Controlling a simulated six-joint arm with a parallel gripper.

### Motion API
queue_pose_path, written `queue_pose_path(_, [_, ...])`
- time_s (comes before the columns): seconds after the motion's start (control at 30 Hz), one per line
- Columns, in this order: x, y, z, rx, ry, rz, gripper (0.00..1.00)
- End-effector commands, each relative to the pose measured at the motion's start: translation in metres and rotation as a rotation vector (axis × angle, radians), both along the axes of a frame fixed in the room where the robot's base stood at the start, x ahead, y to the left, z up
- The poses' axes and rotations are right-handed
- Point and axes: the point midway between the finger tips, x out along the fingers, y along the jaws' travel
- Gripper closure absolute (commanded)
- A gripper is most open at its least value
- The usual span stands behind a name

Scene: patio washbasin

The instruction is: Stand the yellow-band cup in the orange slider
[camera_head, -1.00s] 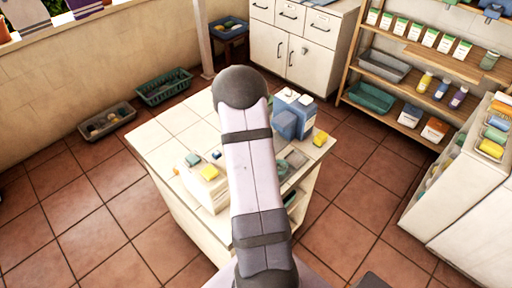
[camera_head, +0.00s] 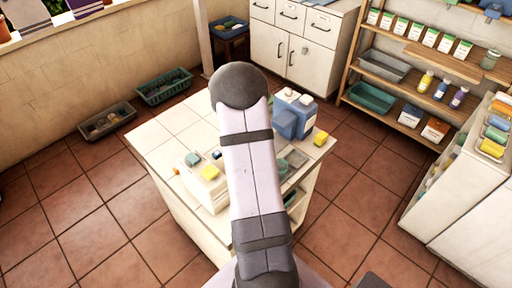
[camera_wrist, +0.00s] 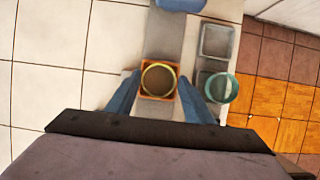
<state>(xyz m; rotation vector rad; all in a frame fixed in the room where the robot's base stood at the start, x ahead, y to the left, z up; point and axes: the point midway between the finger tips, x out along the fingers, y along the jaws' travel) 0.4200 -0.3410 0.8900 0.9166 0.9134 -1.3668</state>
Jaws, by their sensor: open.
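The yellow-band cup (camera_wrist: 158,70) shows from above in the wrist view as a round, dark-bottomed cup with a yellow rim. It sits within the square outline of the orange slider (camera_wrist: 145,94); I cannot tell how deep it sits. My gripper (camera_wrist: 158,80) is open, with one blue finger left and one right of the cup and slider, and small gaps appear at both sides. In the head view my arm hides the cup, the slider and my gripper.
A teal cup (camera_wrist: 222,88) stands at a grey square holder just right of my right finger. An empty grey square holder (camera_wrist: 216,40) lies beyond it. Blue containers (camera_head: 296,108) stand at the worktop's back right. White tiles left of the slider are clear in the wrist view.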

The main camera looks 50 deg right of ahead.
Motion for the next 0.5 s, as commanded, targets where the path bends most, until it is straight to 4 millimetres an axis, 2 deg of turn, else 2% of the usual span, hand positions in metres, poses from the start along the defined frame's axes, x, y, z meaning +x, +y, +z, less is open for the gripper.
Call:
queue_pose_path(0.3, [0.001, 0.022, 0.053, -0.002, -0.003, 0.002, 0.53])
queue_pose_path(0.5, [0.0, 0.033, 0.078, -0.001, -0.001, 0.002, 0.53])
